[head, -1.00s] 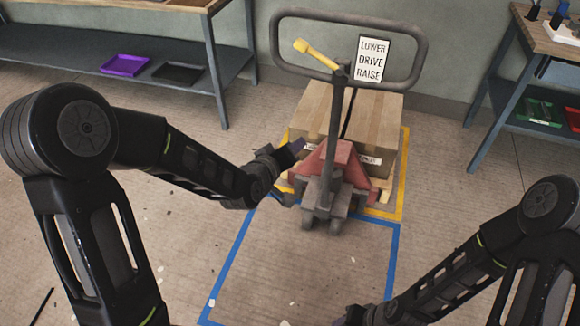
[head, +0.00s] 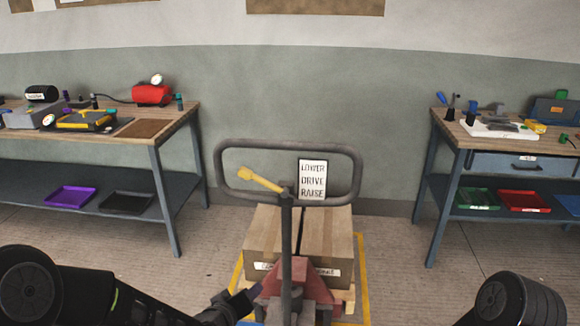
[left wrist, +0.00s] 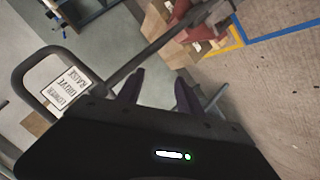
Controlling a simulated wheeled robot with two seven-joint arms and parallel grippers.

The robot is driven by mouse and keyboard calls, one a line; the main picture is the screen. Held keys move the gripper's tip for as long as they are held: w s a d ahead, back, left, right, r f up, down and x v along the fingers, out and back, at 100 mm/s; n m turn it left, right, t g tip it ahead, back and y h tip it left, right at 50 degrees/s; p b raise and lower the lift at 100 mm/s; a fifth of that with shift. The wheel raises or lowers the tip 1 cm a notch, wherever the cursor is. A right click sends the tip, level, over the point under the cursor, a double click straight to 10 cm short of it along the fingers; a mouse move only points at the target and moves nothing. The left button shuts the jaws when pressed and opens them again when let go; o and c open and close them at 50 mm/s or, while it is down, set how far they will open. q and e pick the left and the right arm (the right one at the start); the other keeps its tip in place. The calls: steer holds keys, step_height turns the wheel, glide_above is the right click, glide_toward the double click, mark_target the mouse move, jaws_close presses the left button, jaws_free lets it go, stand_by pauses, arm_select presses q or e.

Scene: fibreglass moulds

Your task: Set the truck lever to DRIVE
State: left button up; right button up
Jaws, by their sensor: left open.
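The pallet truck's yellow lever (head: 258,179) sits on the handle post, inside the grey loop handle (head: 355,170). Its knob end points to the left and slightly up. The label plate (head: 312,179) beside it reads LOWER, DRIVE, RAISE from top to bottom; it also shows in the left wrist view (left wrist: 67,90). The red truck body (head: 272,288) is below. My left gripper (head: 246,296) is low, left of the post and well below the lever. In the left wrist view its fingers (left wrist: 158,92) are apart with nothing held between them. My right gripper is out of view.
A cardboard box (head: 335,239) sits on a pallet on the truck. A workbench with equipment (head: 185,124) stands at left, another (head: 448,133) at right. Yellow floor tape (head: 362,270) borders the pallet. Floor between truck and benches is clear.

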arm_select(q)
steer(key=s+d+f+m+g, duration=0.1)
steer(key=s+d+f+g, duration=0.1)
steer(key=s+f, duration=0.6)
steer(key=s+d+f+m+g+h, duration=0.1)
steer(key=s+d+f+g, duration=0.1)
steer(key=s+f+g, duration=0.3)
steer(key=s+d+f+m+g, duration=0.2)
steer(key=s+d+f+g, duration=0.1)
steer(key=s+f, duration=0.9)
steer(key=s+g, duration=0.1)
steer(key=s, duration=0.3)
steer(key=shift+s+h, duration=0.15)
steer(key=shift+h, duration=0.15)
steer(key=shift+c, duration=0.4)
